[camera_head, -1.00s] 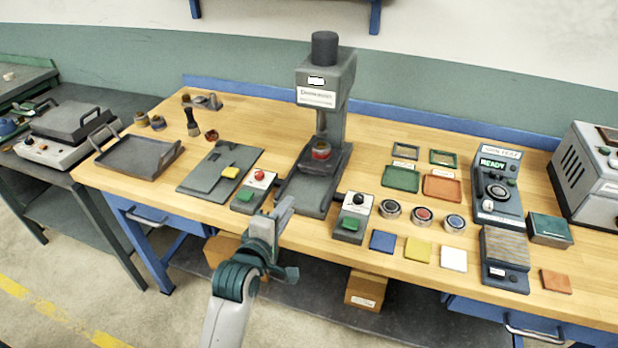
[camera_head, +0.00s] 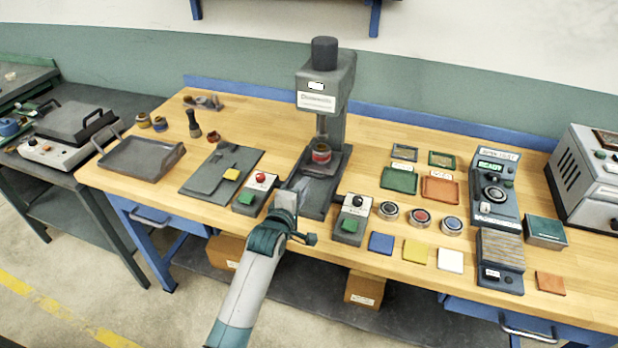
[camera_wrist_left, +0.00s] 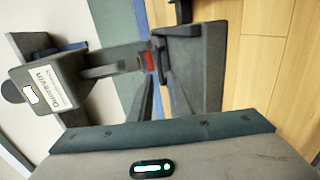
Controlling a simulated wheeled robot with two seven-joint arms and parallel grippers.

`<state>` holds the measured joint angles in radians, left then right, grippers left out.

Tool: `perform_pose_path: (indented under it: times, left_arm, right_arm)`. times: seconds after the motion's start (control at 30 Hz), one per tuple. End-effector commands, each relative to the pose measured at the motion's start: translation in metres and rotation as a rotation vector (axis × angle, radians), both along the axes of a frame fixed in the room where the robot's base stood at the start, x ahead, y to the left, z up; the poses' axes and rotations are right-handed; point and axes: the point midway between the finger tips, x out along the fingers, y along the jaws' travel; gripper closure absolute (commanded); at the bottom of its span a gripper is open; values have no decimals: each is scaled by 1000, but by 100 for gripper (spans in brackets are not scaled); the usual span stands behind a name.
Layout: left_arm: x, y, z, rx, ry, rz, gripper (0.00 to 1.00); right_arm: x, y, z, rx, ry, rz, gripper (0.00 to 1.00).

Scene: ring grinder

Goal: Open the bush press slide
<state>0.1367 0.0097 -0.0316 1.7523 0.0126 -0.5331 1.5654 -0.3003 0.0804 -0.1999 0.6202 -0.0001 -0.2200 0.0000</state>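The bush press (camera_head: 325,85) stands upright at the middle of the bench, grey with a black cap and a white label. A red-banded bush (camera_head: 321,154) sits under its ram at the back of the slide bed (camera_head: 318,202). My left gripper (camera_head: 287,200) is at the front left end of the bed, overlapping it in the picture; contact cannot be told. Its fingers are seen from behind and their opening is unclear. In the left wrist view the press (camera_wrist_left: 50,88) lies sideways, with the red band (camera_wrist_left: 149,61) near the middle. My right gripper is out of view.
A red-button box (camera_head: 252,192) stands left of the bed and a black-button box (camera_head: 351,222) stands right of it, both close. A grey plate (camera_head: 200,180) and a tray (camera_head: 140,160) lie further left. Several round parts and coloured tiles lie right.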

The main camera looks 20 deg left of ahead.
Motion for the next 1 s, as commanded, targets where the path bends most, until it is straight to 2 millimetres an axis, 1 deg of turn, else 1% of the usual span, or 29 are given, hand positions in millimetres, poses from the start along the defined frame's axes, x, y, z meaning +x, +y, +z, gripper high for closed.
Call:
perform_pose_path:
  times: [0.03, 0.2, 0.4, 0.57, 0.83, 0.87, 0.9, 0.93, 1.0]
  left_arm:
    - [8, 0, 0, 1, 1, 0, 83]
    - [30, -2, -5, 1, 0, -1, 83]
    - [46, -2, -9, 1, 0, 0, 83]
    - [50, -2, -11, 1, 0, 0, 83]
    - [51, -2, -11, 0, -1, 0, 83]
    - [51, -2, -11, 0, -1, 0, 85]
    - [51, -2, -11, 0, -1, 0, 95]
    - [51, -2, -11, 0, -1, 0, 100]
    - [51, -2, -11, 0, 0, -1, 100]
  right_arm:
    - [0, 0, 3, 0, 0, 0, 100]
    - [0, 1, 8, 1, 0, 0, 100]
    - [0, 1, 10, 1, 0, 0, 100]
    - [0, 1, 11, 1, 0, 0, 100]
    - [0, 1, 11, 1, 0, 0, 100]
    - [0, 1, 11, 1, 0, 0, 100]
    - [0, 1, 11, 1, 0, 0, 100]
    - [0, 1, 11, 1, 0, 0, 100]
    - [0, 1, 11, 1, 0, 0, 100]
